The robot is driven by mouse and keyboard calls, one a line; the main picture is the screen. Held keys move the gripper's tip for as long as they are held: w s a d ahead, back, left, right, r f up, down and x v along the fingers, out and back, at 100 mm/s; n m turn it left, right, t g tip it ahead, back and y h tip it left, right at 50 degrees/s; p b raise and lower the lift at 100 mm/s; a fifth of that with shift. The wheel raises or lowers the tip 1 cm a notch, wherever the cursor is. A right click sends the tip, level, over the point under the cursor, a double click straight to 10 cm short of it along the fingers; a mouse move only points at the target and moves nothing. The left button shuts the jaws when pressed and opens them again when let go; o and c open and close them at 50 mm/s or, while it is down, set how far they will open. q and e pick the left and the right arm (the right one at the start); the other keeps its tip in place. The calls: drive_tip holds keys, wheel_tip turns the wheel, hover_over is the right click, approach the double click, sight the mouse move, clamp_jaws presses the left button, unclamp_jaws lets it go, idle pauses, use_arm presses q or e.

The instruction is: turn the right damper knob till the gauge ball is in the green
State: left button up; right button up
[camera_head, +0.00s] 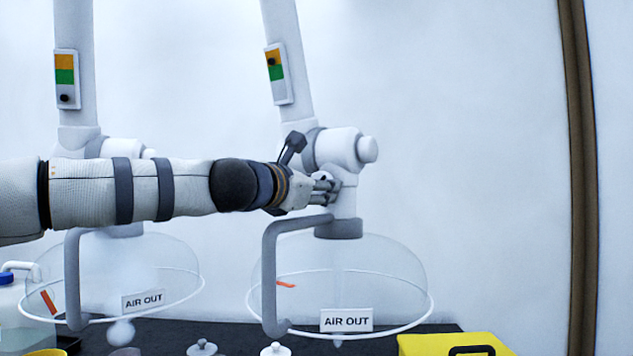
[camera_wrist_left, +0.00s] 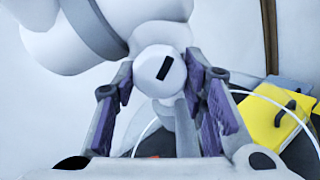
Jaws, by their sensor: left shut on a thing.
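The right damper knob (camera_wrist_left: 152,80) is a white round knob with a short black bar on its face, tilted to the right at its top. It sits between the purple pads of my left gripper (camera_wrist_left: 163,95), which is shut on it. In the head view my left gripper (camera_head: 326,188) reaches the right duct joint, and its fingers largely hide the knob. The right gauge (camera_head: 278,88) is on the right duct, with orange above, green in the middle and white below. Its dark ball (camera_head: 271,61) is in the orange, above the green. My right gripper is not in view.
The left duct has a similar gauge (camera_head: 65,80) with its ball in the white at the bottom. Clear hoods with AIR OUT signs (camera_head: 346,320) and grey handles (camera_head: 268,275) hang below. A yellow case (camera_head: 430,345) lies at the lower right.

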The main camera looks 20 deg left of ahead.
use_arm(q)
drive_tip(key=o, duration=1.2)
drive_tip(key=shift+c, duration=0.2)
drive_tip(key=v, duration=1.2)
